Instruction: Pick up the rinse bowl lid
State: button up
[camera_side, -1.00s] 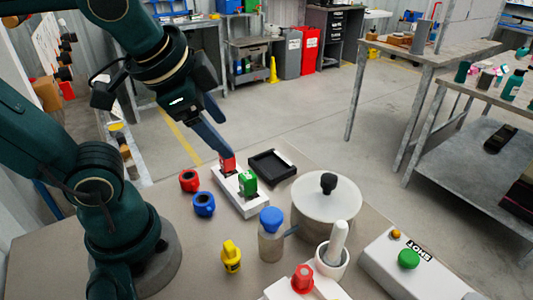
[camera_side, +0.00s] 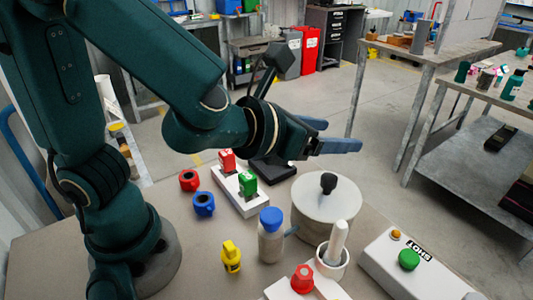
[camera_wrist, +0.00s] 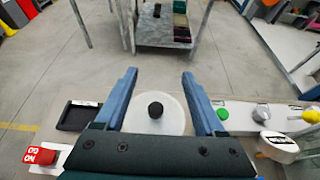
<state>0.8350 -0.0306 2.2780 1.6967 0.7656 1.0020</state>
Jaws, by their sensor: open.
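The rinse bowl lid (camera_side: 312,196) is a pale round disc with a black knob (camera_side: 328,183) on top. It sits level on the white round bowl (camera_side: 325,232) at the middle right of the bench. In the wrist view the lid (camera_wrist: 170,115) and its black knob (camera_wrist: 156,109) show between the two fingers. My gripper (camera_side: 343,136) is open and empty, its blue fingers pointing right, above the lid and apart from it. In the wrist view my gripper (camera_wrist: 160,78) has its fingers spread wide.
A blue-capped bottle (camera_side: 271,236) and a mortar with a white pestle (camera_side: 337,243) stand close beside the bowl. A white block holds the red piece (camera_side: 227,160) and green piece (camera_side: 248,183). A black tray (camera_side: 272,171) lies behind. A button box (camera_side: 400,272) is at right.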

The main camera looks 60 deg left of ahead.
aim_at(324, 180)
notch_tip(324, 180, down, 8)
jog(key=shift+f, duration=0.6)
jog(key=shift+x, duration=2.55)
grip_shut()
